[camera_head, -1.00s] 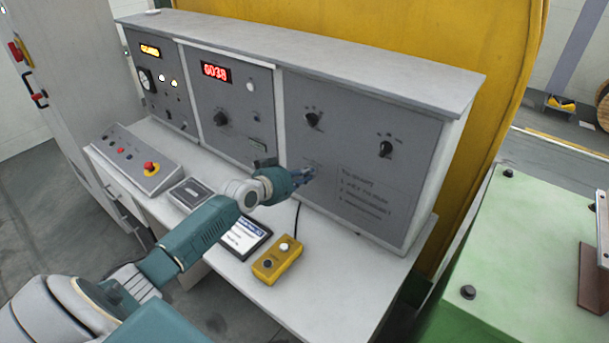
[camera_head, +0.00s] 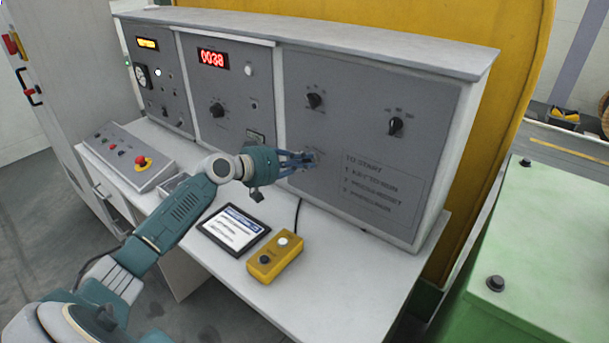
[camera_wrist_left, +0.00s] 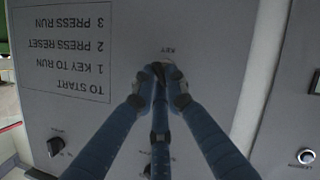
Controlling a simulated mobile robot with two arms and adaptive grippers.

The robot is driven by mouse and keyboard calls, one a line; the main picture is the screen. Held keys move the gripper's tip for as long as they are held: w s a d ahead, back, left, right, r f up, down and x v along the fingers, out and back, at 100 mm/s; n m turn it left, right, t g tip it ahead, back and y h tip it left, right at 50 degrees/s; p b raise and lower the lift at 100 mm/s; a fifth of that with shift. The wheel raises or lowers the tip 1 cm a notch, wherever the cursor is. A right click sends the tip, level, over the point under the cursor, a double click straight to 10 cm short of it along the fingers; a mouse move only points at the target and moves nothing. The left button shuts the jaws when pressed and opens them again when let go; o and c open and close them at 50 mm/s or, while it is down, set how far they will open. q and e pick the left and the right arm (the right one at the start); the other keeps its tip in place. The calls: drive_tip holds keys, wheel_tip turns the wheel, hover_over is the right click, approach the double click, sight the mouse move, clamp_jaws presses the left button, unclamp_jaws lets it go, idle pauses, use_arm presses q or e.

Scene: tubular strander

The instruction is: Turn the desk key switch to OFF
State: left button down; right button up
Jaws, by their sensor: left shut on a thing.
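The key switch (camera_wrist_left: 163,68) sits low on the right grey panel, beside the printed start steps. Only a small dark part shows between my fingertips, under the "KEY" label in the upside-down left wrist view. My left gripper (camera_head: 312,159) reaches the panel in the head view, and its blue fingers close around the key in the left wrist view (camera_wrist_left: 158,76). It is shut on the key. The fingers hide which way the key points. My right gripper is not in view.
Dark knobs (camera_head: 314,100) (camera_head: 396,126) sit above the key on the same panel. A yellow button box (camera_head: 275,257) and a tablet (camera_head: 233,229) lie on the desk below my arm. A sloped control box with a red stop button (camera_head: 142,161) stands at the left.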

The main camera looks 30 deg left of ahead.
use_arm(q)
drive_tip(key=shift+f+n+h+b, duration=0.3)
drive_tip(key=shift+n+h+b, duration=0.2)
drive_tip(key=shift+n+b, duration=0.45)
drive_tip(key=c, duration=1.8)
unclamp_jaws()
drive_tip(key=shift+s+r, duration=0.1)
drive_tip(key=shift+o, duration=0.2)
drive_tip(key=shift+a, duration=0.1)
drive_tip(key=v, duration=1.2)
